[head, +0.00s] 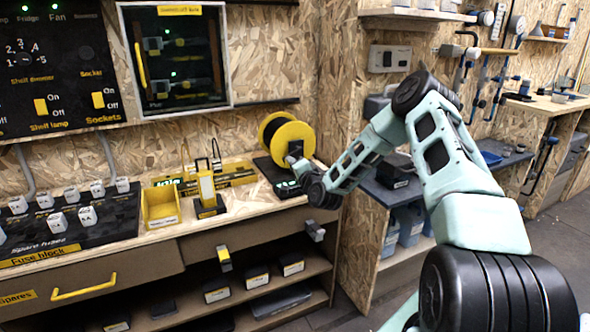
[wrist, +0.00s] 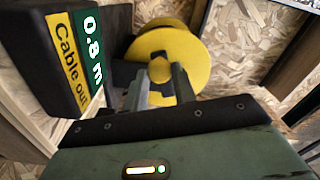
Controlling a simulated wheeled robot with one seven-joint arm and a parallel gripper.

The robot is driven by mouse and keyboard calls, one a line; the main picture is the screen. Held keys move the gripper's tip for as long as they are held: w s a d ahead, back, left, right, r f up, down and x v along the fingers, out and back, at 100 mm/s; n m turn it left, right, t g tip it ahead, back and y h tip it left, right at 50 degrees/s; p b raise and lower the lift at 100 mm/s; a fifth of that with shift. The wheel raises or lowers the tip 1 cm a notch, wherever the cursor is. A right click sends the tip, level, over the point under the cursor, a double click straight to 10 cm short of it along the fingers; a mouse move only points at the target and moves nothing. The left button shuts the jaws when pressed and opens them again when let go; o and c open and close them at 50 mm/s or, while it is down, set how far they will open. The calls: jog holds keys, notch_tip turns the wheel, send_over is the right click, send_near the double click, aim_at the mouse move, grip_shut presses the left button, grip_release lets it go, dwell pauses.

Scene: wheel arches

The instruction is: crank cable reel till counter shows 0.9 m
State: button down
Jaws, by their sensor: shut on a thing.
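The cable reel (head: 294,134) is a yellow disc with a black drum, standing at the right end of the workbench. In the wrist view the yellow reel (wrist: 190,48) fills the upper middle. My gripper (wrist: 162,84) is shut on the yellow crank knob (wrist: 159,70) in front of the reel's face; the fingers hide part of it. The counter (wrist: 92,50) beside the reel reads 0.8 m in white on green, with a yellow "Cable out" label (wrist: 67,62). In the head view the counter (head: 287,187) is too small to read.
A yellow bin (head: 160,207) and a yellow-black device (head: 207,192) stand on the bench left of the reel. A chipboard wall is close behind the reel. Drawers with handles (head: 84,287) are below. A blue-grey shelf unit (head: 400,190) stands to the right.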

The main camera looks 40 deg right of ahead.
jog(key=shift+r+m, duration=0.2)
jog(key=shift+m, duration=0.4)
jog(key=shift+a, duration=0.1)
jog(key=c, duration=1.1)
grip_release()
jog(key=shift+r, duration=0.1)
jog(key=shift+c, duration=0.2)
jog(key=v, duration=1.7)
jog(key=shift+s+b, duration=0.25)
jog(key=shift+b, duration=0.05)
